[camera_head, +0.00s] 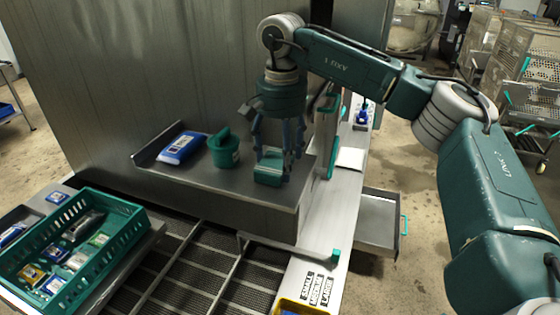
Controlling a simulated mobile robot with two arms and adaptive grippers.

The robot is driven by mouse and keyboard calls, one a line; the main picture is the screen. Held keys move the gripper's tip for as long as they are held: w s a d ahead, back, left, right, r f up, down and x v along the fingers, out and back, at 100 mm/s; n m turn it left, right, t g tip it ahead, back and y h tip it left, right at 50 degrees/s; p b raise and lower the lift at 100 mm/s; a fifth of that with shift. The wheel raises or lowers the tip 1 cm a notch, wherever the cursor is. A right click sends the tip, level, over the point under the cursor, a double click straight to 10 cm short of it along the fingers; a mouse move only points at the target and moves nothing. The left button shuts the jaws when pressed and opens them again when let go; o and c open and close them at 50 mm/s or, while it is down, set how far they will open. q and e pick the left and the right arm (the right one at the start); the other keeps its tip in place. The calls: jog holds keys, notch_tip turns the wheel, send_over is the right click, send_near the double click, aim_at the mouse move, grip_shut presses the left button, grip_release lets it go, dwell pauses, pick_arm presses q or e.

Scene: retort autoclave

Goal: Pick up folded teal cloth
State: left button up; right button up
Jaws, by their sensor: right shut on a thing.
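The folded teal cloth (267,179) is a small teal block shape at the right part of the metal shelf. My right gripper (273,160) points down over it from above, and its fingers are shut on the cloth. The fingers partly cover the cloth. I cannot tell whether the cloth still touches the shelf. My left gripper is not in view.
A teal crate (113,252) with several packets is at lower left. An open drawer (376,222) is at right.

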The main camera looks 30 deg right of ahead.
aim_at(281, 160)
notch_tip(281, 160, up, 8)
jog(key=shift+f+b, duration=0.1)
jog(key=shift+b, duration=0.6)
notch_tip(281, 160, up, 12)
jog(key=p, duration=0.3)
jog(key=shift+f, duration=0.1)
jog(key=shift+o, duration=1.3)
jog(key=shift+c, duration=1.1)
jog(key=shift+f, duration=0.1)
